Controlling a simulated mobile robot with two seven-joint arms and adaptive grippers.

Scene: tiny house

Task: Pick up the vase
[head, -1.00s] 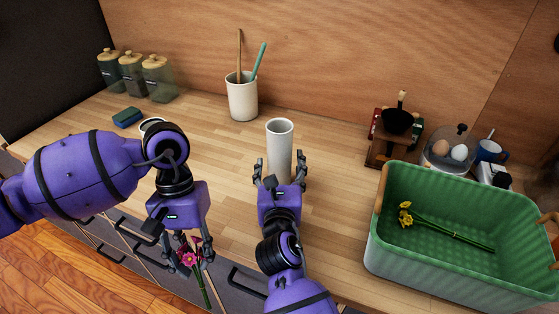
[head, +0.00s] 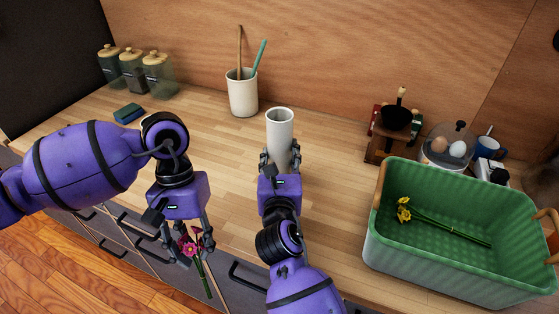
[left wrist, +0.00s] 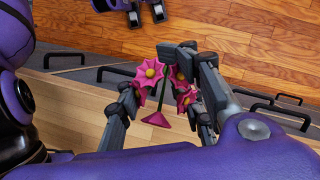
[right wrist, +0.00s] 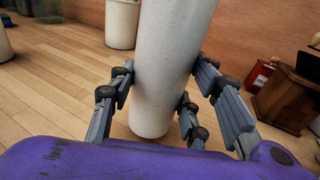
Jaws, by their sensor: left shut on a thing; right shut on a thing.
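The vase (head: 280,125) is a tall, plain off-white cylinder, upright over the wooden counter. It fills the middle of the right wrist view (right wrist: 170,60). My right gripper (head: 280,160) is shut on its lower half, with fingers on both sides. Whether the vase's base touches the counter is hard to tell. My left gripper (head: 188,245) is shut on pink flowers (head: 190,247) with yellow centres and green stems, held beyond the counter's front edge. The flowers also show between its fingers in the left wrist view (left wrist: 149,75).
A white utensil cup (head: 242,95) stands behind the vase. A green basket (head: 450,272) holding yellow flowers (head: 404,210) is at the right. A coffee grinder (head: 392,130) and an egg holder (head: 445,150) stand behind it. Jars (head: 133,75) and a sponge (head: 128,113) are at the left.

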